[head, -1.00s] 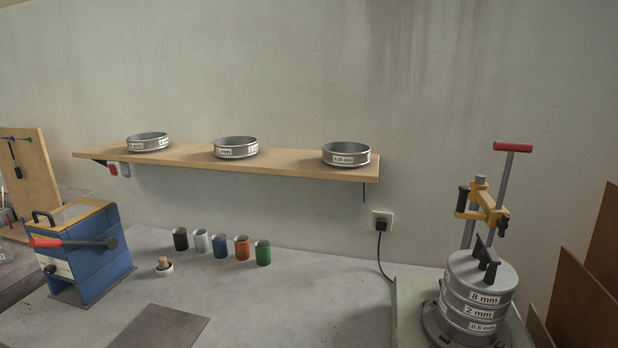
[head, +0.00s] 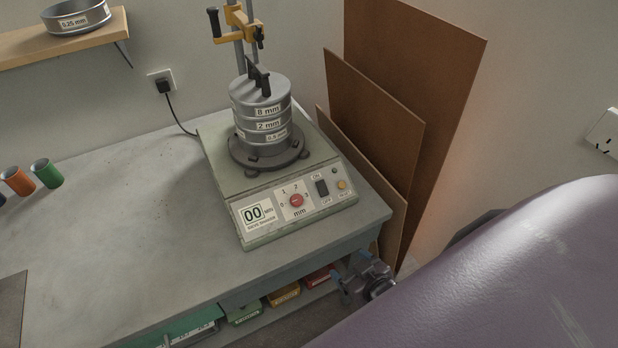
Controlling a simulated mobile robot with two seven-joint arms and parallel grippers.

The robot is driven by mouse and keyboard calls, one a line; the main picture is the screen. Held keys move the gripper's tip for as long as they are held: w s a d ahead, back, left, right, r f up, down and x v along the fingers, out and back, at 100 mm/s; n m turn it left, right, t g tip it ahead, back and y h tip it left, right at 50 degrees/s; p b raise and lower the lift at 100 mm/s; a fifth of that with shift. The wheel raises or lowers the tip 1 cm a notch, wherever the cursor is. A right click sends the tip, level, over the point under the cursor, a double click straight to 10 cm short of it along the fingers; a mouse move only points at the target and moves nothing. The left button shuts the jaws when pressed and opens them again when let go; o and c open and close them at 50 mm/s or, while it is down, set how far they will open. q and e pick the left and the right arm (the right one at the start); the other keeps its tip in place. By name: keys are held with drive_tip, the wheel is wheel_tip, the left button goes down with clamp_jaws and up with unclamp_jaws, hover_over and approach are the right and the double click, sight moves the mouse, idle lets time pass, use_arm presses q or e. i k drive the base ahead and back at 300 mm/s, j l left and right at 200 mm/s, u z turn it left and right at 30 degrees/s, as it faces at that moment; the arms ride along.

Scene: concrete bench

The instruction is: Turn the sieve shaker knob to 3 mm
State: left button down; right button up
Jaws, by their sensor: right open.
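The sieve shaker (head: 222,172) stands on the bench, with a sloped front panel facing me. Its red knob (head: 296,200) sits in the panel's middle, on a white dial plate marked 0, 1, 2, 3 and "mm". The knob carries a small pale mark, too small for me to read its setting surely. My right gripper (head: 352,276) is open and empty, low by the bench's front right edge, below and right of the knob and apart from it. My left gripper is out of view.
Stacked sieves (head: 262,95) stand on the shaker. Brown boards (head: 410,110) lean behind its right side.

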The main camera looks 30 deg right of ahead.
sight(296, 200)
drive_tip(key=z, duration=0.8)
